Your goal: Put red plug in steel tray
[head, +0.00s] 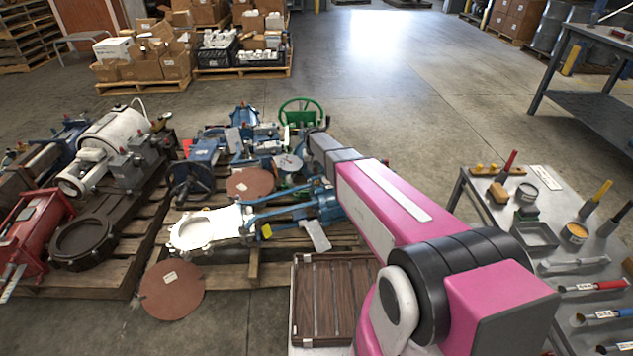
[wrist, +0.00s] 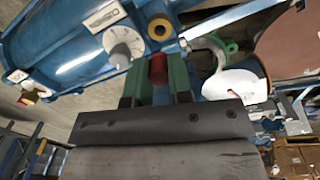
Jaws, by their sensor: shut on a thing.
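The red plug (wrist: 158,69) is between the green fingers of my gripper (wrist: 157,80) in the wrist view, and the gripper is shut on it. The plug is right in front of blue machinery; I cannot tell whether it touches it. In the head view my arm reaches over the pallet of blue machine parts, and the fingers and plug are hidden there. The steel tray (head: 535,236) is a small grey square tray on the metal bench at the right of the head view, far from my gripper. It looks empty.
The metal bench (head: 462,190) also bears a wooden block with yellow plugs (head: 494,169), an orange-filled tin (head: 574,233) and several labelled tools. Pallets of machinery (head: 110,240) crowd the left. A brown slatted box (head: 335,300) stands below my arm. Open floor (head: 400,80) lies behind.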

